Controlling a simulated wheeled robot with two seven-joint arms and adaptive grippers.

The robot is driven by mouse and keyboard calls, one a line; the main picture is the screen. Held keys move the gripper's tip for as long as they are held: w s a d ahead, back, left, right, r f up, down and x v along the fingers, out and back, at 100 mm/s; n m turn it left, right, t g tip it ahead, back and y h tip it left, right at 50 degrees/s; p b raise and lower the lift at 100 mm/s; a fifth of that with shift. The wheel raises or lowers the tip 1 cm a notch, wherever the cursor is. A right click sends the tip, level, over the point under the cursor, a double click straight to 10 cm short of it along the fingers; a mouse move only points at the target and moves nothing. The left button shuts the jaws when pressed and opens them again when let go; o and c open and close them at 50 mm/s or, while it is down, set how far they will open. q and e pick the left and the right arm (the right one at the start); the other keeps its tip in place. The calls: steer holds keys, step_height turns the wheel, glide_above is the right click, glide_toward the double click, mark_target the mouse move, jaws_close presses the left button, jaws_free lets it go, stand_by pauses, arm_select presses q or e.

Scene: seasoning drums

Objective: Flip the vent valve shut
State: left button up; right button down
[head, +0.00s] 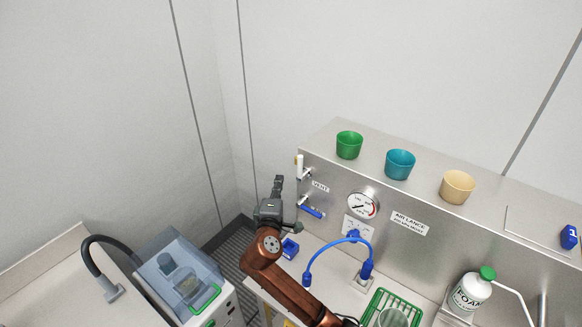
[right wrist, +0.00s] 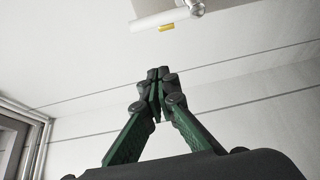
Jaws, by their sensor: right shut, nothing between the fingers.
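The vent valve shows as a blue lever (head: 312,212) on the left end of the steel panel, below the VENT label (head: 320,187). The lever points right and slightly down along the panel front. My right gripper (head: 278,181) is shut and empty, pointing up just left of the panel end, left of the lever and apart from it. In the right wrist view its closed green-and-black fingers (right wrist: 158,75) meet with nothing between them. My left gripper is not in view.
A white pipe with a yellow tip (head: 299,165) stands out above the lever, close to my gripper. A pressure gauge (head: 363,204) and a blue hose (head: 330,250) are to the right. A small blue block (head: 290,248) sits below. Three cups stand on the panel top.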

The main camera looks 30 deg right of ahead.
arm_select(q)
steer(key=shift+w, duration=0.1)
arm_select(e)
steer(key=shift+a, duration=0.1)
arm_select(q)
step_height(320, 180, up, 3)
steer(key=p, duration=0.3)
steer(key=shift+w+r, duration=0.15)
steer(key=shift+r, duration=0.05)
arm_select(e)
steer(key=w+d, duration=0.4)
steer(key=d, duration=0.4)
steer(key=shift+w+d, duration=0.15)
steer(key=shift+w, duration=0.2)
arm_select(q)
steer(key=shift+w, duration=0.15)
arm_select(e)
steer(key=shift+f, duration=0.1)
